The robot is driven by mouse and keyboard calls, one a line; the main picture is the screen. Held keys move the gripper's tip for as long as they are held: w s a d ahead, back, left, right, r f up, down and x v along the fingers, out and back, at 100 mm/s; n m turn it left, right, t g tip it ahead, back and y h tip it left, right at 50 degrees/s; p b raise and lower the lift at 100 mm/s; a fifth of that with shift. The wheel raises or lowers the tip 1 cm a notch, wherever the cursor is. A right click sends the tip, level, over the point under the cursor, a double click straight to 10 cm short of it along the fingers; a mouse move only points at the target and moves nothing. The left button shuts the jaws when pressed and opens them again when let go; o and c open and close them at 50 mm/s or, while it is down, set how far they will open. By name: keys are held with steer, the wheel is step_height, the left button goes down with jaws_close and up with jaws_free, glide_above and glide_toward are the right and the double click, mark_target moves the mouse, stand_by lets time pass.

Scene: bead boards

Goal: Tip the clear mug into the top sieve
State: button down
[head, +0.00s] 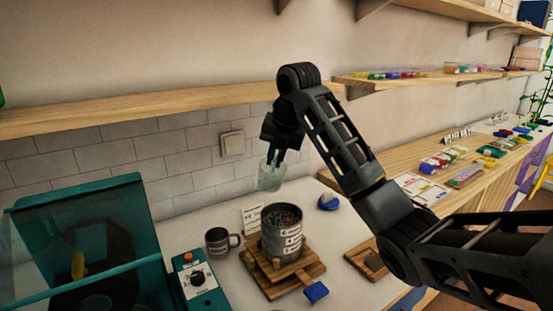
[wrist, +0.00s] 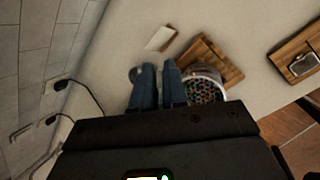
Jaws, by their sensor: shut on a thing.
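My gripper (head: 276,157) is shut on the clear mug (head: 271,176), which hangs from the fingertips, roughly upright with a slight lean. I cannot tell whether anything is inside it. The mug is in the air, above and a little behind the top sieve (head: 283,240), a grey cylinder with pale labels. Many coloured beads lie in the sieve's open top. In the wrist view the blue fingers (wrist: 158,85) hide most of the mug, and the sieve with its beads (wrist: 205,88) shows just to their right.
The sieve stands on a stepped wooden base (head: 292,277) with a blue tab at its front. A dark grey mug (head: 219,241) is to its left, near a teal machine (head: 150,225). A white card (head: 251,218) and a blue object (head: 328,202) are close by. A wooden shelf (head: 150,112) runs above.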

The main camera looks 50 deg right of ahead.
steer(key=shift+r, duration=0.2)
steer(key=shift+w+r+g, duration=0.1)
steer(key=shift+r+g, duration=0.3)
steer(key=shift+d+r, duration=0.15)
steer(key=shift+r+g+y, duration=0.4)
steer(key=shift+r+g, duration=0.5)
steer(key=shift+g, duration=0.5)
